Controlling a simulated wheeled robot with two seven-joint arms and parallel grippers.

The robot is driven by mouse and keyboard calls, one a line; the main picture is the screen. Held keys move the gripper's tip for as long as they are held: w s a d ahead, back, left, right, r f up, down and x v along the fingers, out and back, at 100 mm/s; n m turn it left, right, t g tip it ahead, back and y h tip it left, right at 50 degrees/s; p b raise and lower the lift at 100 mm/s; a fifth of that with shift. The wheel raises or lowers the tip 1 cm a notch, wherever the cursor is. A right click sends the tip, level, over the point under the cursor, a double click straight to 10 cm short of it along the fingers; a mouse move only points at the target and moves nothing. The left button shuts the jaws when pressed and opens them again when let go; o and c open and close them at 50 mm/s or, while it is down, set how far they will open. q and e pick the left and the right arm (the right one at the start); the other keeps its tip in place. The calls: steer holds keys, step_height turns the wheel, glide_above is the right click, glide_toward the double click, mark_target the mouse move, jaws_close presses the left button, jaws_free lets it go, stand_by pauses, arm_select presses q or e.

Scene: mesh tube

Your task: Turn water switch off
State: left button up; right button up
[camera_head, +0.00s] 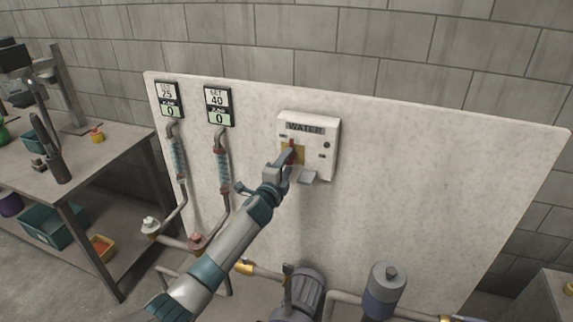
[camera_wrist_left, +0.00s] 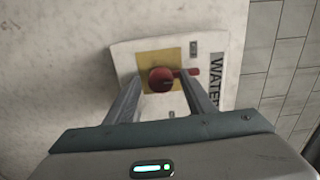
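The white water switch box (camera_head: 328,135), labelled WATER, is on the pale wall panel. Its red rotary switch (camera_head: 291,146) sits on a yellow plate and is partly hidden by my left gripper (camera_head: 288,160). In the left wrist view the red switch (camera_wrist_left: 160,80) shows a round knob with a short handle pointing toward the WATER label (camera_wrist_left: 216,82). My left gripper's two fingers (camera_wrist_left: 162,88) are apart, one on each side of the knob. The finger on the label side is close to the handle; I cannot tell whether they touch. My right gripper is not in view.
Two gauges (camera_head: 218,106) reading 0 hang above pipes (camera_head: 222,150) left of the box. A pump (camera_head: 305,288) and more pipes stand below the panel. A workbench (camera_head: 90,160) with tools is at the left. The panel right of the box is bare.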

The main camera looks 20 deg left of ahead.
arm_select(q)
steer(key=shift+s, duration=0.15)
steer(key=s+b, duration=0.3)
steer(key=s, duration=1.4)
steer(key=shift+a, duration=0.3)
steer(key=s+a+f+n+g+y, duration=0.1)
steer(key=s+a+f+n+g, duration=0.15)
steer(key=f, duration=1.35)
steer(key=s+a+f+n+g, duration=0.1)
steer(key=s+f+n+g, duration=0.25)
steer(key=f, duration=1.25)
steer(key=s+f+n+g, duration=0.2)
steer(key=s+f, duration=0.8)
steer(key=f, duration=0.3)
steer(key=s+f+n+g, duration=0.2)
steer(key=s+f+g, duration=0.1)
steer(key=s+f, duration=0.8)
steer(key=s+d+f+n+g, duration=0.1)
steer(key=s+f, duration=0.3)
steer(key=s, duration=0.8)
steer(key=s+d+f+n+g, duration=0.2)
steer(key=s+f, duration=0.3)
steer(key=s, duration=0.7)
steer(key=s+d+f+n+g, duration=0.1)
steer(key=s+f, duration=0.4)
steer(key=s, duration=0.8)
steer(key=shift+d+n+g, duration=0.25)
steer(key=shift+n+g, duration=0.65)
steer(key=shift+g, duration=0.1)
